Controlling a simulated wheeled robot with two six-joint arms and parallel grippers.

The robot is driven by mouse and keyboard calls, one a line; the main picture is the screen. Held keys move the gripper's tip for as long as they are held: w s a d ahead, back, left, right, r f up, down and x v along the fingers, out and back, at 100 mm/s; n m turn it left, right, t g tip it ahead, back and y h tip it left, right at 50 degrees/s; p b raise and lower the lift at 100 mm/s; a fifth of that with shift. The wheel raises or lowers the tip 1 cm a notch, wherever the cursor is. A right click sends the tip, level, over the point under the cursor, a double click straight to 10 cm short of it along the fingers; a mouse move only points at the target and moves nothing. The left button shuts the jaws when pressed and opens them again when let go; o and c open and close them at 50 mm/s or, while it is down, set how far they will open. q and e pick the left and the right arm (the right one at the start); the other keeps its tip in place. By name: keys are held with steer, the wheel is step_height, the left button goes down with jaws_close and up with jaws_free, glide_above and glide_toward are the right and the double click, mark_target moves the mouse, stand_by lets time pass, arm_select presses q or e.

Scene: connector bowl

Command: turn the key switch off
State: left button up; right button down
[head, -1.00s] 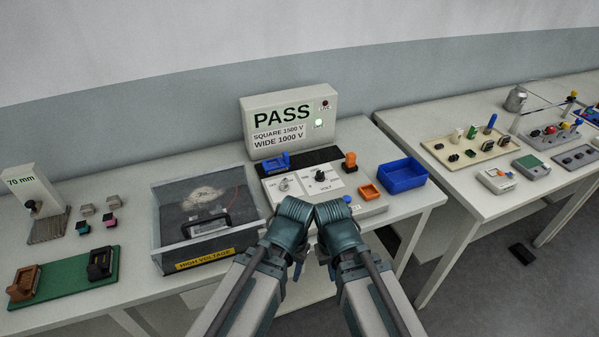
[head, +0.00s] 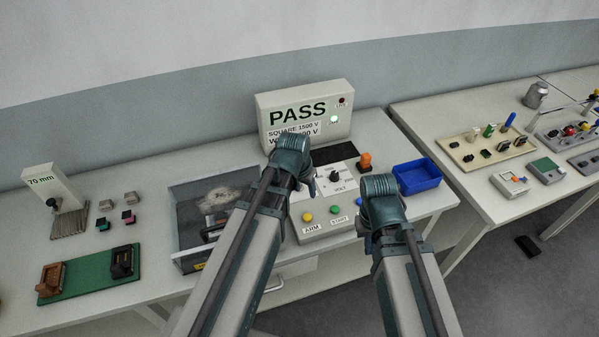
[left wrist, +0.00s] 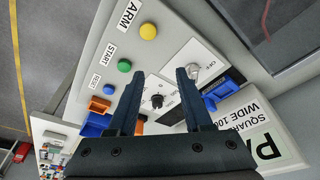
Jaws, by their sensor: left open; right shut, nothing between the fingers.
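The key switch (left wrist: 192,71) is a small metal switch beside the "OFF" label on the control panel (head: 318,232). In the left wrist view it sits by the tip of the right-hand finger, not between the fingers; I cannot tell which way the key points. In the head view it is hidden behind my left gripper (head: 291,155), which is over the upper left of the panel. My left gripper is open and empty, its two fingers apart in the left wrist view (left wrist: 160,80). My right gripper (head: 381,191) is shut and empty, over the panel's right side.
A black VOLT knob (head: 334,177) stands close to the key switch. Yellow (head: 307,217) and green (head: 334,210) buttons line the panel's front. The glass-walled high-voltage box (head: 190,225) is left of the panel. A blue bin (head: 417,177) is to the right, the PASS display (head: 300,105) behind.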

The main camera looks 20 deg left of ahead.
arm_select(q)
steer(key=w+a+r+t+p, duration=0.1)
steer(key=w+a+r+p, duration=0.1)
steer(key=w+a+r, duration=0.3)
steer(key=shift+n+t, duration=0.3)
steer(key=b+x, duration=0.8)
steer(key=x, duration=0.1)
steer(key=s+b+x, duration=0.1)
steer(key=b+x, duration=0.3)
steer(key=x, duration=0.1)
steer(key=shift+w+a+f+b, duration=0.1)
steer(key=shift+a+f+b, duration=0.2)
steer(key=shift+a+f, duration=0.05)
jaws_close()
